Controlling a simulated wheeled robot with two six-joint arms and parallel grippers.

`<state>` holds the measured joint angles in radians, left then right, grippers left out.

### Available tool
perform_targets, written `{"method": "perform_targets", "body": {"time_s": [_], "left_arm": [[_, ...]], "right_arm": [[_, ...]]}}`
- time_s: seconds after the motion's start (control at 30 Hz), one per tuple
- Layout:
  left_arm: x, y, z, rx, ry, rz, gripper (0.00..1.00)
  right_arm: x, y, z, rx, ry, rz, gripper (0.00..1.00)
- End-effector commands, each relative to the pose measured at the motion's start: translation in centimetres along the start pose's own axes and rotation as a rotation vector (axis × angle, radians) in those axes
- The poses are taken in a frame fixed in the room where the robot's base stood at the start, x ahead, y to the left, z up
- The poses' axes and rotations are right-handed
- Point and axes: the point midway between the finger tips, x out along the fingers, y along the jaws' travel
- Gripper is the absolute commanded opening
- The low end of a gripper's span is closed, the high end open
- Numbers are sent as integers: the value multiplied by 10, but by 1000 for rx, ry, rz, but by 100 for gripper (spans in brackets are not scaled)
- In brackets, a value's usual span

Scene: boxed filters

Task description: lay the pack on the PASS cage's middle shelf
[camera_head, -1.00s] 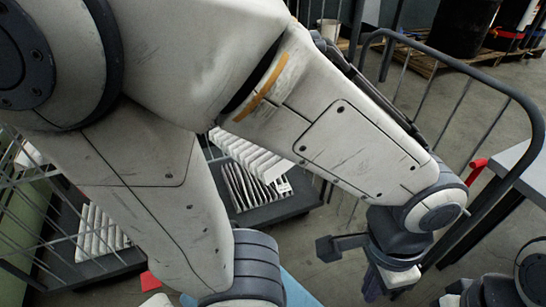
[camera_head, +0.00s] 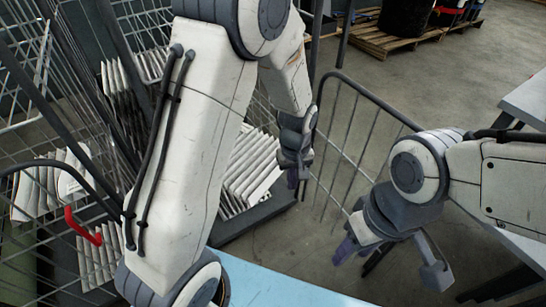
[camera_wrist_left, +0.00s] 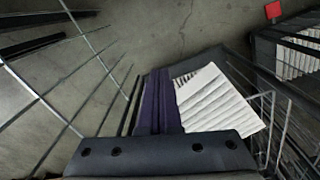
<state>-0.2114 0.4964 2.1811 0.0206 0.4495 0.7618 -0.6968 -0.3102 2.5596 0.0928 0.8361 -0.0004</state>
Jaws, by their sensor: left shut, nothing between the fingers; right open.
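White pleated filter packs (camera_head: 248,165) stand in a row on a dark cage deck (camera_head: 250,217) in the middle of the head view. A white pleated pack (camera_wrist_left: 218,100) also shows in the left wrist view, just right of the fingers. My left gripper (camera_head: 293,178) is just right of the row in the head view. In the left wrist view its purple fingers (camera_wrist_left: 158,100) are shut with nothing between them. My right gripper (camera_head: 350,248) is open at lower centre-right, away from the packs. No PASS label is legible, and which pack is meant cannot be told. My left arm hides part of the cages.
A wire cage (camera_head: 40,130) with more white packs (camera_head: 48,185) and a red handle (camera_head: 82,227) fills the left. A barred gate (camera_head: 345,150) stands right of the left gripper. A grey table (camera_head: 525,100) is at right. Open floor (camera_head: 440,75) lies behind.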

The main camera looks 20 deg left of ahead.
Motion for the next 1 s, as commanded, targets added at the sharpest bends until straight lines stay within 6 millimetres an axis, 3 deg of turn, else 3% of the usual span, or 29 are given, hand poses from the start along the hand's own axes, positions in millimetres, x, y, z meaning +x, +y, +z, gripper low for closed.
{"method": "perform_targets", "body": {"time_s": [0.03,0.23,0.47,0.9,1.0], "left_arm": [[-8,-7,-14,-86,-6,-11,0],[9,-23,-46,-300,-3,-18,0],[33,-28,-51,-344,-3,-19,0],[122,-29,-50,-340,-4,-20,0],[116,-35,-70,-345,2,-14,0]], "right_arm": [[-27,-2,-1,0,0,0,49],[-51,-4,-2,0,-1,0,49],[-48,-4,-2,0,-1,0,49],[-38,-3,-2,0,-1,0,49],[-40,-3,-2,0,-1,0,49]]}}
